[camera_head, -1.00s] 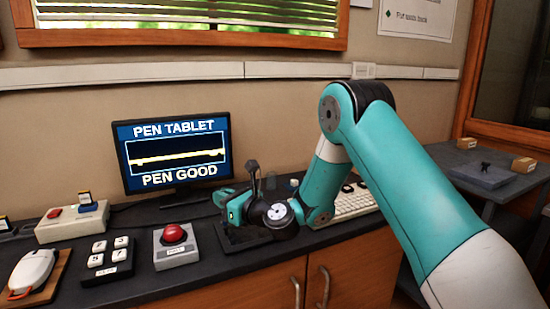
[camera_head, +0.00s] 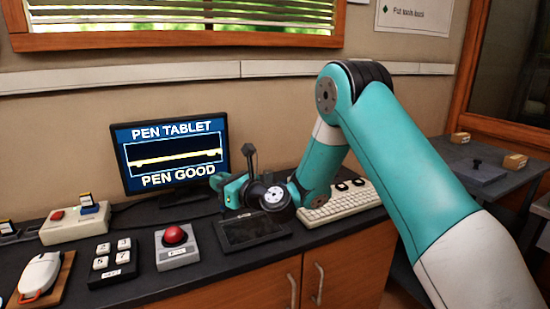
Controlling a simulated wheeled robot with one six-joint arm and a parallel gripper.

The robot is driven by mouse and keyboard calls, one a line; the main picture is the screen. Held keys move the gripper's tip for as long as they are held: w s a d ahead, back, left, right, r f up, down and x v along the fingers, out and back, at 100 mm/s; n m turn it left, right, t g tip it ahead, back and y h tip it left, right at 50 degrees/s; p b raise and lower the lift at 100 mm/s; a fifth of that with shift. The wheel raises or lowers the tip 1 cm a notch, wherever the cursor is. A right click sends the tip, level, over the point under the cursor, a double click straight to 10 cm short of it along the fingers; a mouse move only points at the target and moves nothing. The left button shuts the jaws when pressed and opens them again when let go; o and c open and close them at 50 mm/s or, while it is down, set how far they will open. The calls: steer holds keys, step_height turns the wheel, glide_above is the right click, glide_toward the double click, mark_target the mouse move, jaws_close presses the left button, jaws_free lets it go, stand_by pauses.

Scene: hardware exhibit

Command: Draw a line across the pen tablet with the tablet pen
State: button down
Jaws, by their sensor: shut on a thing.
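The pen tablet (camera_head: 262,238) is a dark flat slab near the counter's front edge, and most of its face shows. My gripper (camera_head: 217,183) is above and behind the tablet, in front of the monitor, with its fingers pointing left. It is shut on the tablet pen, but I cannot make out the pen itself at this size. A thin dark upright piece stands by my wrist. The monitor (camera_head: 130,178) reads "PEN TABLET" and "PEN GOOD", with a yellow line running across its drawn box.
Left of the tablet are a red trackball (camera_head: 174,236), a small keypad (camera_head: 113,261) and a white mouse (camera_head: 40,274). A white keyboard (camera_head: 345,203) lies to the right, partly behind my arm.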

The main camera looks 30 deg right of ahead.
steer(key=shift+r+p, duration=1.15)
steer(key=shift+r, duration=0.15)
stand_by(0.4)
